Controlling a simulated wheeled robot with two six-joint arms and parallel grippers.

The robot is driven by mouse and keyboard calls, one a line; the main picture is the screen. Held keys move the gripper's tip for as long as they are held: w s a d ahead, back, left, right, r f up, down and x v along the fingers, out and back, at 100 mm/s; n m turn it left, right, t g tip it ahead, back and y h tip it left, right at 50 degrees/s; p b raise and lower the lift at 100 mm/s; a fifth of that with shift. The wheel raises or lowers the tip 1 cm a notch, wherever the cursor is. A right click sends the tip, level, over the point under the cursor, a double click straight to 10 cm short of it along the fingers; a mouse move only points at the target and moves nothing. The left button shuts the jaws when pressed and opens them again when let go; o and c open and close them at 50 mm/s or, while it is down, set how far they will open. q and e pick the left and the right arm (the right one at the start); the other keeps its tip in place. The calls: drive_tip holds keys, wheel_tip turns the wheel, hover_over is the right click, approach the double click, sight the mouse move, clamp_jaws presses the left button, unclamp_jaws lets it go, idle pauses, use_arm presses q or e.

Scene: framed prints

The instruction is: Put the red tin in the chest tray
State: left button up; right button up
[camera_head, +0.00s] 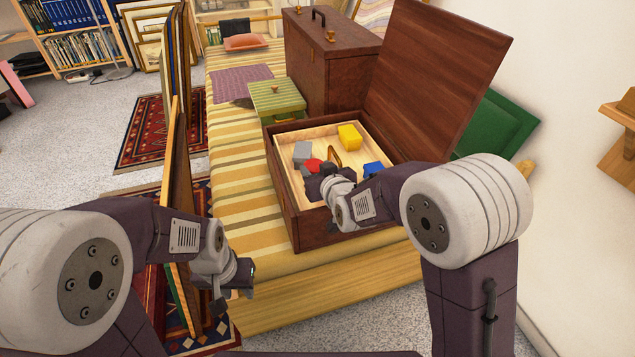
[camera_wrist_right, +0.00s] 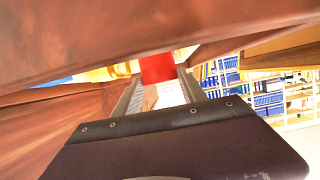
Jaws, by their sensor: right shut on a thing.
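The red tin (camera_head: 313,166) shows at the front left of the open chest's interior, partly hidden by my right gripper (camera_head: 322,180). In the right wrist view the red tin (camera_wrist_right: 157,68) is between the two fingers, which are shut on it. The chest tray (camera_head: 287,180) is a pale wooden insert inside the dark red-brown chest (camera_head: 285,215), with a curved handle (camera_head: 336,155). I cannot tell whether the tin touches the tray floor. My left gripper (camera_head: 232,288) is empty, with its fingers apart, left of the bench's front end.
A grey block (camera_head: 302,152), yellow block (camera_head: 349,137) and blue block (camera_head: 373,169) are in the chest. A green striped box (camera_head: 276,98) and brown case (camera_head: 333,60) are close by. Framed prints (camera_head: 178,150) stand left of the bench.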

wheel_tip(320, 180, down, 4)
drive_tip(key=shift+b, duration=1.2)
drive_tip(key=shift+r, duration=0.25)
drive_tip(key=o, duration=1.5)
drive_tip(key=shift+f, duration=0.1)
